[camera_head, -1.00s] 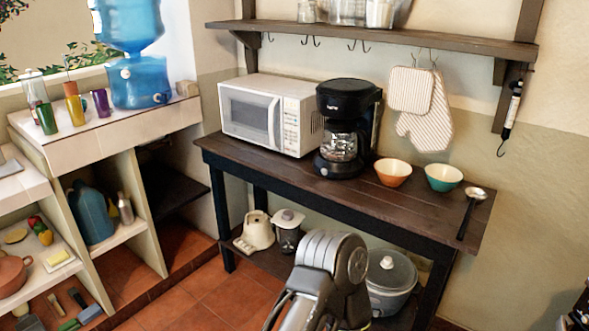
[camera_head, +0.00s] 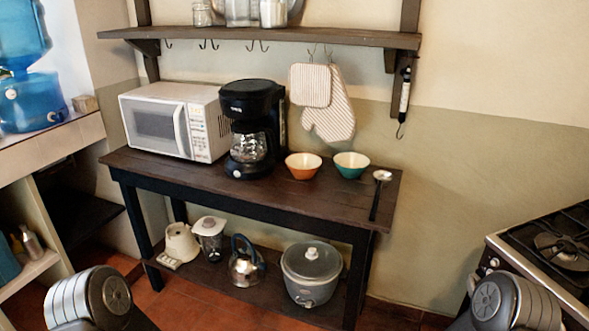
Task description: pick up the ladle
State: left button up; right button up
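The ladle (camera_head: 375,205) lies on the right end of the dark wooden table (camera_head: 330,207). Its round metal bowl points to the back and its dark handle points toward the front edge. Nothing touches it. Grey and black joints of my two arms show at the bottom left and bottom right corners. Both grippers are out of the picture, so I cannot see their fingers. Neither arm is near the ladle.
An orange bowl (camera_head: 303,167) and a teal bowl (camera_head: 351,166) stand left of the ladle, beside a coffee maker (camera_head: 250,130) and a microwave (camera_head: 175,122). A wall shelf (camera_head: 290,37) hangs above. A stove (camera_head: 545,250) stands at the right.

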aim_at(379, 190)
jog(key=z, duration=1.6)
jog(key=j+z, duration=0.3)
jog(key=j, duration=0.15)
jog(key=k+j+z, duration=0.1)
jog(key=j+z, duration=0.2)
jog(key=j, duration=0.15)
jog(key=k+j+z, duration=0.15)
jog(key=j+z, duration=0.15)
jog(key=j, duration=0.15)
